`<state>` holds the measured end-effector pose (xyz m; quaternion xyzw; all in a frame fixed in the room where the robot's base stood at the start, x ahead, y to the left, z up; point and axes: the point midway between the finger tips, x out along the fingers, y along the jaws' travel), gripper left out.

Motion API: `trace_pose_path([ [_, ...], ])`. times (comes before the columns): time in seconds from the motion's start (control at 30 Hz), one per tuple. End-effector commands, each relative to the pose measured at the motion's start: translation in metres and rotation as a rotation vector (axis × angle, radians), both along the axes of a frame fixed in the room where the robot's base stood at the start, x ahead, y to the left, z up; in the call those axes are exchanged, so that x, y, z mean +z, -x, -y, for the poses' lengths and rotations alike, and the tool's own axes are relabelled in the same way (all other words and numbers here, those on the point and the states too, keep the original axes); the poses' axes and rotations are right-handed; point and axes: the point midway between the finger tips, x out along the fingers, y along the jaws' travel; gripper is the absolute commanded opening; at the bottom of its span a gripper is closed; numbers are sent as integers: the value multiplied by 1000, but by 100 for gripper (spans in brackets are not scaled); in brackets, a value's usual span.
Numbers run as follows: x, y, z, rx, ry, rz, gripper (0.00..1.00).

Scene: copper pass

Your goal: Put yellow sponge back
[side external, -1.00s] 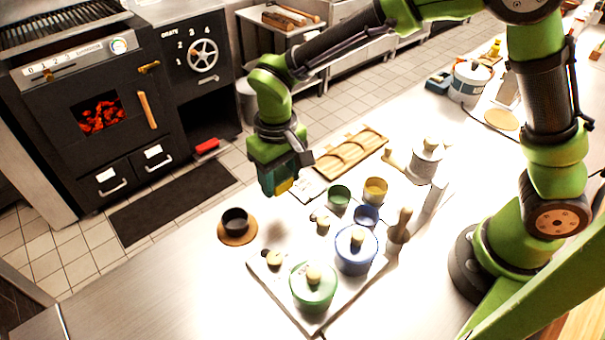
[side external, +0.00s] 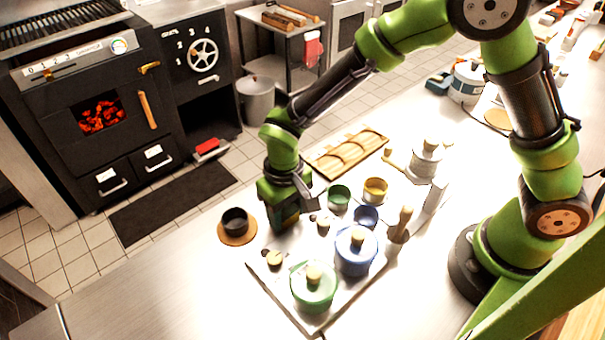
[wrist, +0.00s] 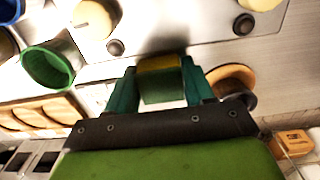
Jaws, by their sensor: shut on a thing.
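My gripper (side external: 286,222) is low over the near-left worktop, between the dark cup and the white board with pots. In the wrist view my gripper (wrist: 162,88) is shut on the yellow sponge (wrist: 160,66), which has a yellow strip and a green face between the two teal fingers. In the side view the fingers and hand mostly hide the sponge. I cannot tell whether it touches the worktop.
A dark cup (side external: 235,219) on a round wooden coaster (side external: 237,239) stands left of my gripper. Green (side external: 314,288) and blue (side external: 355,252) lidded pots stand on the white board. Green (side external: 339,196), yellow (side external: 375,189) and blue (side external: 366,215) cups and a wooden rack (side external: 350,153) lie to the right.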

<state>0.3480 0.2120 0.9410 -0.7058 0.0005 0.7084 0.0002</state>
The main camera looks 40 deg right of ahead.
Motion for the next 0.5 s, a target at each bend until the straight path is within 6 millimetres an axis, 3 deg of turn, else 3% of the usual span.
trace_pose_path([
  [0.4, -7, 0, 0, 1, 0, 0, 24],
  [0.43, -6, 0, 0, 1, 0, 1, 56],
  [0.5, -6, 0, 0, 1, 0, 1, 66],
])
